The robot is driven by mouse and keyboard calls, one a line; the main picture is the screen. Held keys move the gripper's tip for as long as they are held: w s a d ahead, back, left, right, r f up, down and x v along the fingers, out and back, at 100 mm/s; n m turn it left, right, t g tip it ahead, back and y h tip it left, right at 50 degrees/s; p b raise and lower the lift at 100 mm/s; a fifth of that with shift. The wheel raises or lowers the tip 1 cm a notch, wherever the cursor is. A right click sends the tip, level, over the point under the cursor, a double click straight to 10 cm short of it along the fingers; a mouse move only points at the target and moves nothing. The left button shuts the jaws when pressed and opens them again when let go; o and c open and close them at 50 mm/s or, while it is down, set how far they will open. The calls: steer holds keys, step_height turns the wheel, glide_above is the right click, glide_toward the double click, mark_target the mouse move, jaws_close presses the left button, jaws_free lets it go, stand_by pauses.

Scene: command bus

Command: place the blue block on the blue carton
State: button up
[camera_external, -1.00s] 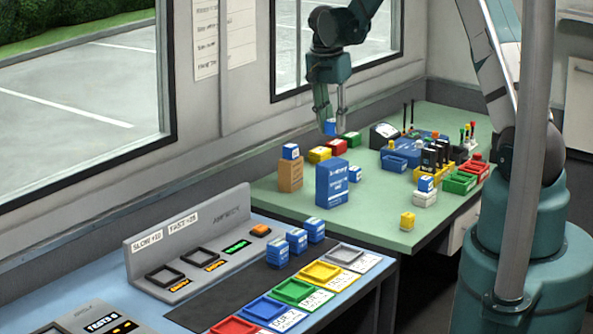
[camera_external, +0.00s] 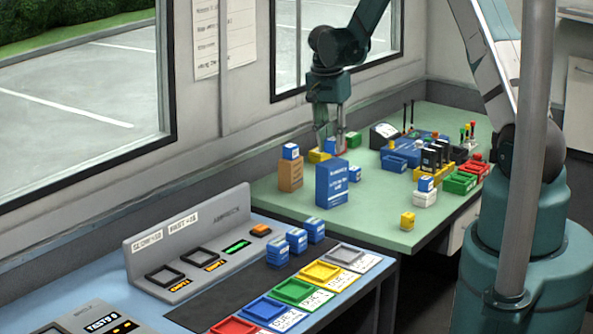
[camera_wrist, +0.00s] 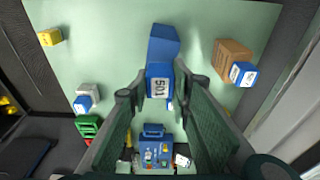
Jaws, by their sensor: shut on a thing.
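My gripper (camera_external: 331,138) is shut on a small blue block (camera_wrist: 158,84) with a white label, which shows between the fingertips in the wrist view. In the external view the held block (camera_external: 331,146) appears just above and behind the top of the blue carton. The tall blue carton (camera_external: 332,186) with white print stands upright on the green table. In the wrist view the carton (camera_wrist: 163,44) lies just beyond the held block. I cannot tell whether block and carton touch.
A brown box (camera_external: 290,176) bearing a blue-and-white block stands left of the carton. Another blue block (camera_external: 355,174) is close on its right. Yellow (camera_external: 318,157) and green (camera_external: 353,139) blocks sit behind.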

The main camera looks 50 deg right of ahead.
mark_target(333, 151)
steer(key=shift+f, duration=1.4)
steer(key=shift+f, duration=0.2)
steer(key=o, duration=0.9)
steer(key=shift+r, duration=0.3)
steer(key=shift+a+r+b, duration=0.1)
steer(key=shift+a+r, duration=0.2)
steer(key=shift+r, duration=1.65)
steer(key=shift+a+r+b, duration=0.15)
steer(key=shift+a+r, duration=0.15)
steer(key=shift+r, duration=1.65)
steer(key=shift+a+r+b, duration=0.1)
steer(key=shift+a+r, duration=0.2)
steer(key=shift+r, duration=1.65)
